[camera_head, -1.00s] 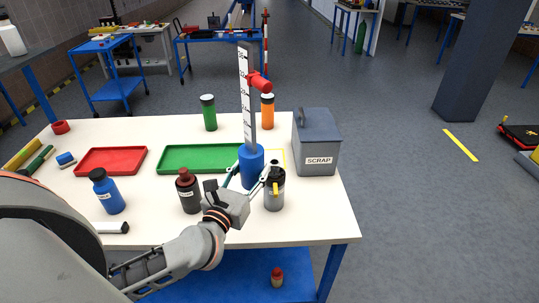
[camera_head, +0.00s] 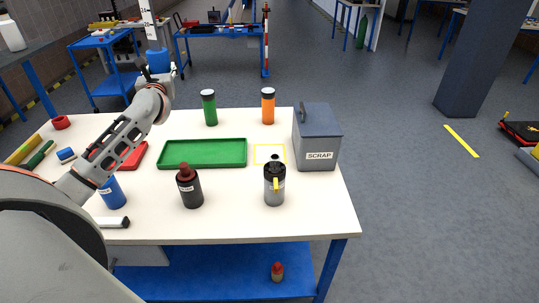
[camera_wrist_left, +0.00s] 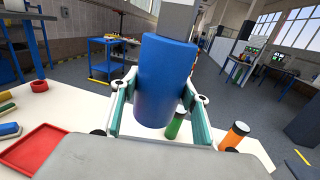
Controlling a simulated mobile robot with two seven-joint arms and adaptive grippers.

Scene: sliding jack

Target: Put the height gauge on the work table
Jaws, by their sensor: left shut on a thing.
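The height gauge has a round blue base (camera_head: 157,61) and an upright white scale (camera_head: 149,18), whose top is cut off by the upper edge of the head view. My left gripper (camera_head: 160,70) is shut on the blue base and holds the gauge in the air above the far left part of the white-topped table (camera_head: 225,222). In the left wrist view the blue base (camera_wrist_left: 165,80) sits between the two fingers and its upper end leans away; the scale is mostly hidden behind it. My right gripper is not in view.
A green tray (camera_head: 203,153), a yellow outlined square (camera_head: 268,147), a grey scrap bin (camera_head: 318,140), a dark bottle (camera_head: 189,187) and a grey canister (camera_head: 274,186) are on the table. A red tray (camera_head: 133,157) is partly behind my left arm. Blue carts (camera_head: 108,88) stand behind.

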